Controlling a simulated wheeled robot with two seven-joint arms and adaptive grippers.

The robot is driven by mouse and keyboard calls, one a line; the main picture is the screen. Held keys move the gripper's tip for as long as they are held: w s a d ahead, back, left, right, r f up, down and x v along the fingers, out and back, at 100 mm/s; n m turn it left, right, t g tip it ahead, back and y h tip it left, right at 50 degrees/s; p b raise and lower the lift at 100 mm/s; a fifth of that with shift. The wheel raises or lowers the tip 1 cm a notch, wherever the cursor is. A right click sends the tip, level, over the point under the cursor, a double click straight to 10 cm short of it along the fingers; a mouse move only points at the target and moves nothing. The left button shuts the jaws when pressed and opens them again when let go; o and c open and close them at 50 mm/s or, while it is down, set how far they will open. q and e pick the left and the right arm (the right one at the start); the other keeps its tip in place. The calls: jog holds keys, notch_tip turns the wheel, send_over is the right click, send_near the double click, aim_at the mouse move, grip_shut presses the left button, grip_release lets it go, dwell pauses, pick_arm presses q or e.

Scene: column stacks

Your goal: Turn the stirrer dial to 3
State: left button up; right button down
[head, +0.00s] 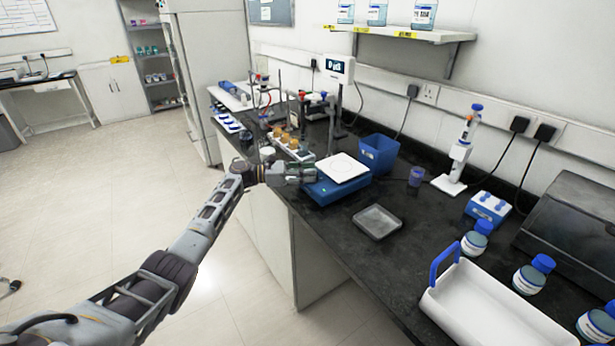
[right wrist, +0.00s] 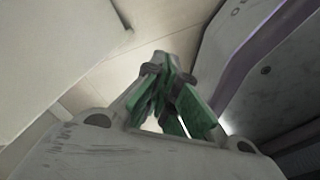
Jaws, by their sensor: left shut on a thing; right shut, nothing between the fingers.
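The stirrer (head: 325,191) is a low blue box with a white square top plate (head: 342,168), on the black bench near its front edge. My left gripper (head: 308,174) reaches in from the left to the stirrer's near left side. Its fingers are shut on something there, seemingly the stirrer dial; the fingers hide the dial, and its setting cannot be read. My right gripper (right wrist: 176,95) shows only in the right wrist view. Its green-padded fingers are shut with nothing between them.
A grey metal tray (head: 377,221) lies right of the stirrer, and a blue bin (head: 379,153) stands behind it. A rack with brown-topped vials (head: 292,148) is close beyond my left gripper. A white carrier (head: 490,305) with blue handle sits at the near right.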

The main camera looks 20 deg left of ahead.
pick_arm(q)
jog(key=o, duration=0.6)
jog(key=shift+c, duration=0.2)
jog(key=o, duration=0.5)
jog(key=shift+c, duration=0.2)
jog(key=shift+s+a, duration=0.15)
jog(key=shift+a, duration=0.4)
jog(key=v, duration=1)
jog(key=shift+a, duration=0.35)
pick_arm(e)
jog(key=shift+w+a+r, duration=0.1)
jog(key=shift+w+a, duration=0.5)
jog(key=shift+a, duration=0.2)
